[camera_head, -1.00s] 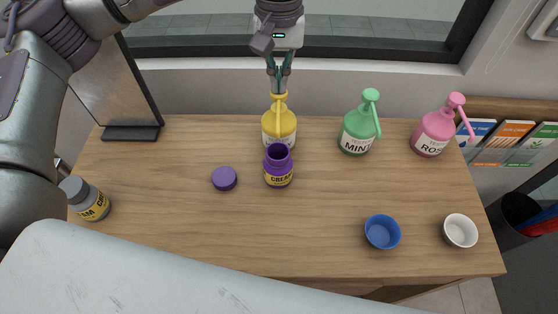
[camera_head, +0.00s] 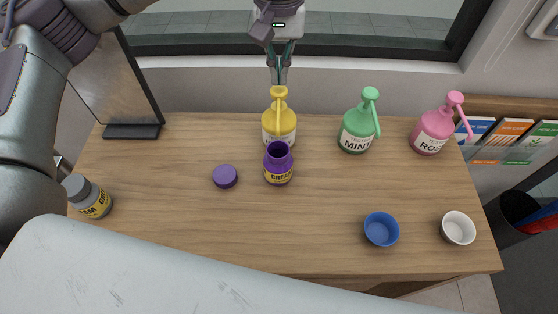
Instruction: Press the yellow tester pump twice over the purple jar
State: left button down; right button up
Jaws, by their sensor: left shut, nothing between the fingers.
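The yellow tester pump (camera_head: 279,128) stands upright at the back middle of the counter, its spout pointing toward the front. The open purple jar (camera_head: 278,167) stands directly in front of it, under the spout, with its mouth up; its inside is dark. My left gripper (camera_head: 279,80) is shut and empty, pointing down right at the top of the yellow pump head. I cannot tell whether the fingertips touch it. My right gripper is not in view.
A purple lid (camera_head: 225,177) lies left of the jar. Green (camera_head: 357,130) and pink (camera_head: 433,132) pump bottles stand to the right. Blue (camera_head: 381,230) and white (camera_head: 458,229) bowls sit front right. A grey jar (camera_head: 89,197) stands far left, a dark-framed panel (camera_head: 131,131) behind it.

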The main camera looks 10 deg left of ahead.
aim_at(279, 89)
pick_arm(q)
jog(key=shift+f+b, duration=1.4)
jog(key=shift+f, duration=0.35)
jog(key=shift+r, duration=0.15)
jog(key=shift+r+p, duration=0.95)
jog(key=shift+r, duration=0.7)
jog(key=shift+r, duration=0.1)
notch_tip(279, 89, up, 6)
jog(key=p, duration=0.3)
